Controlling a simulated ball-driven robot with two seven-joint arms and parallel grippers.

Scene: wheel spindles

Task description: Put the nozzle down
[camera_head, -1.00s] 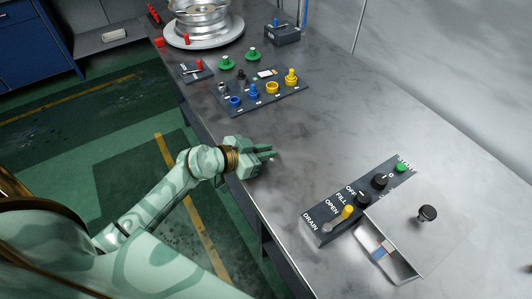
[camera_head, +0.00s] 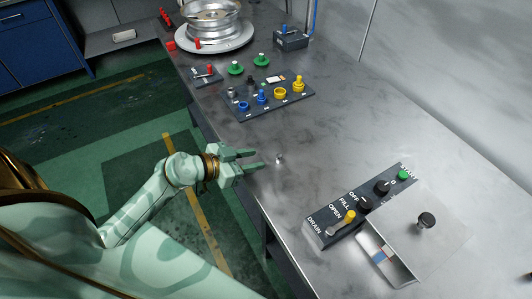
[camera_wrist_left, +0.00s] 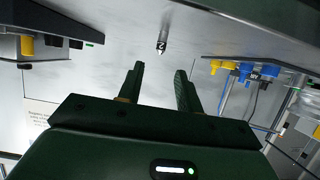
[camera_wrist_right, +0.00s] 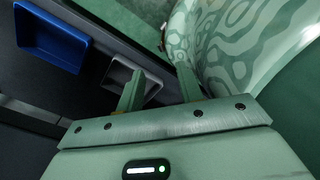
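A small silver nozzle (camera_head: 279,159) stands on the grey metal worktop (camera_head: 330,130) near its front edge. In the left wrist view the nozzle (camera_wrist_left: 163,40) shows a dark mark on its end and lies beyond the fingertips. My left gripper (camera_head: 257,159) is open and empty, just left of the nozzle and apart from it. Its spread fingers also show in the left wrist view (camera_wrist_left: 159,70). My right gripper (camera_wrist_right: 160,72) is open and empty in the right wrist view. It is out of the head view.
A panel with blue and yellow fittings (camera_head: 266,99) lies behind the nozzle. A drain and fill control panel (camera_head: 335,222) with a metal tray (camera_head: 400,272) is at right. A silver wheel (camera_head: 212,20) stands at the back. The worktop around the nozzle is clear.

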